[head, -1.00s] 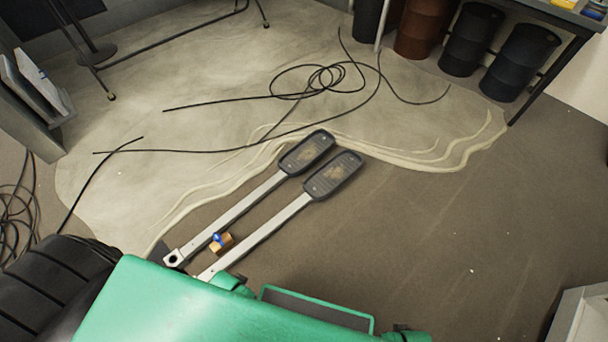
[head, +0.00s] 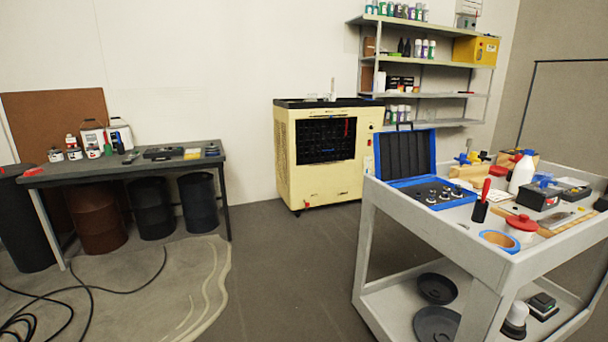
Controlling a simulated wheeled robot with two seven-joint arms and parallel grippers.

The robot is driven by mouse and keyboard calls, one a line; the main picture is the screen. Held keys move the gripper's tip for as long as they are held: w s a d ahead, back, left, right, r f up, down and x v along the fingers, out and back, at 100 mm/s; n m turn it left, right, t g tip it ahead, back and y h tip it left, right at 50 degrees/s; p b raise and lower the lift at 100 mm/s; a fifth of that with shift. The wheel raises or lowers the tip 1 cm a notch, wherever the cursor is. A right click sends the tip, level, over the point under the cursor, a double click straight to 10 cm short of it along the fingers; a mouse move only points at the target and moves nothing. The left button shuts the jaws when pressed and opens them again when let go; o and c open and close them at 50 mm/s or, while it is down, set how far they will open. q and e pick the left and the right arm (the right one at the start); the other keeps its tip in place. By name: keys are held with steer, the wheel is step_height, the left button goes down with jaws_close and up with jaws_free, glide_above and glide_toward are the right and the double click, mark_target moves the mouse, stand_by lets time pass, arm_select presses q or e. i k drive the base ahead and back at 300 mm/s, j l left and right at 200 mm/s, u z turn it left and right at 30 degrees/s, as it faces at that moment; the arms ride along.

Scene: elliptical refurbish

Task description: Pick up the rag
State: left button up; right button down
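I cannot make out a rag in this view. A white cart (head: 393,202) stands at the right, its top crowded with tools, bottles and an open blue case (head: 408,165). A dark workbench (head: 120,163) stands against the wall at the left with cans and small items on it. Neither of my grippers shows in the head view.
A cream cooler unit (head: 290,165) stands against the back wall. Wall shelves (head: 430,95) hold bottles and a yellow box (head: 475,49). Drums (head: 152,208) stand under the workbench. Black cables (head: 85,290) lie on the floor at lower left. The floor (head: 285,270) between bench and cart is clear.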

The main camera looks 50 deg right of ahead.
mark_target(542, 174)
steer(key=z, duration=3.15)
